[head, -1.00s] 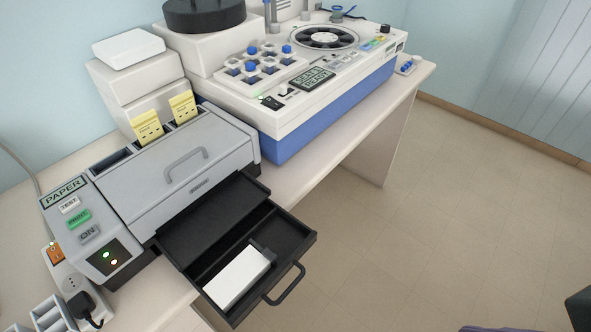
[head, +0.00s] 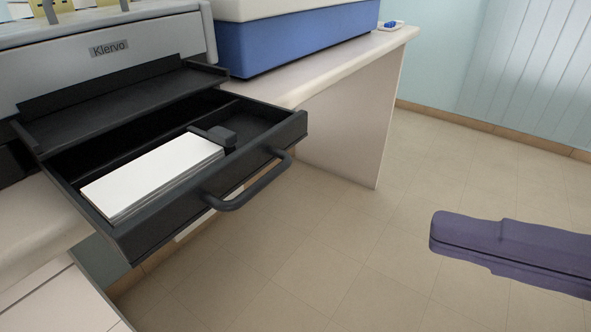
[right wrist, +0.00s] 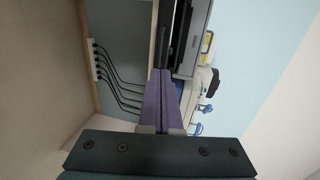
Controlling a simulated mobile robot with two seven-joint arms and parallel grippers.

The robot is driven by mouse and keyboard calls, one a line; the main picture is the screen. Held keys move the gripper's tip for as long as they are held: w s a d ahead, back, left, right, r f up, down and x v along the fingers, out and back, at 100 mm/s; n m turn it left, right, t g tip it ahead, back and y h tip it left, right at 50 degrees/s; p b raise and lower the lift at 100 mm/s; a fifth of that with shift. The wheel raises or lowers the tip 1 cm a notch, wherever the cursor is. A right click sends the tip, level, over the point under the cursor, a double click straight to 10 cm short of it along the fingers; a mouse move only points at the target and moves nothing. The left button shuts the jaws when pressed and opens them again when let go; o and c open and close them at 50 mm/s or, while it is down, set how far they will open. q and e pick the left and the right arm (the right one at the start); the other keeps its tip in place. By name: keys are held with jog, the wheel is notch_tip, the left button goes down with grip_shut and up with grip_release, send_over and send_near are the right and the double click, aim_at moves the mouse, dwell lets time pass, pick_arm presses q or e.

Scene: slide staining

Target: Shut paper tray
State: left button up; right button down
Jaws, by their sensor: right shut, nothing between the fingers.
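The black paper tray (head: 145,240) is pulled out of the front of the grey printer (head: 130,50) in the head view. A stack of white paper (head: 150,178) lies in it, and a bar handle (head: 250,184) sticks out from its front. My right gripper (head: 436,232) has purple fingers, shut and empty, over the floor to the right of the tray and apart from the handle. Its closed fingers (right wrist: 162,75) also show in the right wrist view, with the printer (right wrist: 188,40) beyond them. My left gripper is not in view.
A white machine with a blue base (head: 300,45) stands beside the printer on the pale table (head: 345,55). Open floor (head: 330,260) lies in front of the tray. Several black cables run from a power strip (right wrist: 95,60) in the right wrist view.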

aim_at(264, 185)
jog(key=p+x, duration=0.3)
jog(key=x, duration=1)
jog(key=shift+w+d+r, duration=0.1)
jog(key=shift+w+r, duration=0.05)
jog(key=shift+r, duration=0.05)
jog(key=shift+w+a+f, duration=0.2)
jog(key=shift+w+a, duration=0.1)
jog(key=shift+a, duration=0.15)
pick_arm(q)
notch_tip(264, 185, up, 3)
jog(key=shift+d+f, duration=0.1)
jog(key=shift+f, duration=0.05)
